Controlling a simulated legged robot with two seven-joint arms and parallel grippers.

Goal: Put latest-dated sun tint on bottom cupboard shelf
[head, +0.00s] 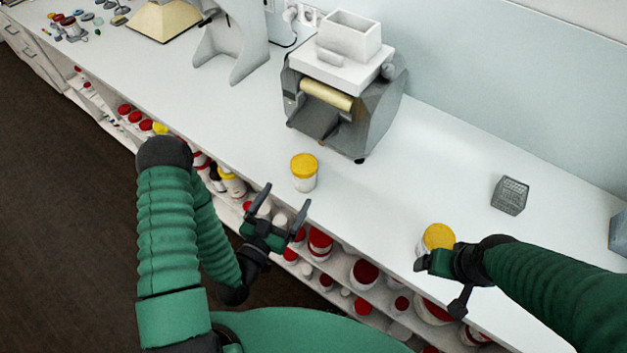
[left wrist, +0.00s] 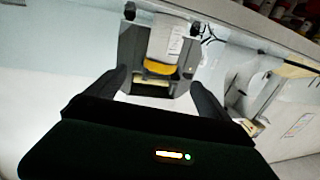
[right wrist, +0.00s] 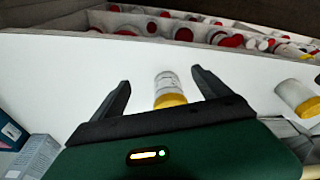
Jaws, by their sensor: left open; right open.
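Two white jars with yellow lids stand upright on the white counter. One jar (head: 304,175) is in front of the mill, beyond my open, empty left gripper (head: 287,198). It seems to show in the left wrist view too (left wrist: 172,42). The other jar (head: 438,236) is near the counter's front edge, beside my right gripper (head: 439,286), which partly covers it. In the right wrist view this jar (right wrist: 168,85) shows between the open fingers, not gripped. The first jar (right wrist: 297,97) is at that view's right. No date is legible. The cupboard shelves (head: 345,262) are below the counter.
The grey mill (head: 345,95) with a white hopper stands behind the first jar. A wire-mesh cup (head: 510,195) is at the right. Many red-lidded jars (head: 320,241) and some yellow-lidded ones (head: 232,182) crowd the shelves. Counter between the two jars is clear.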

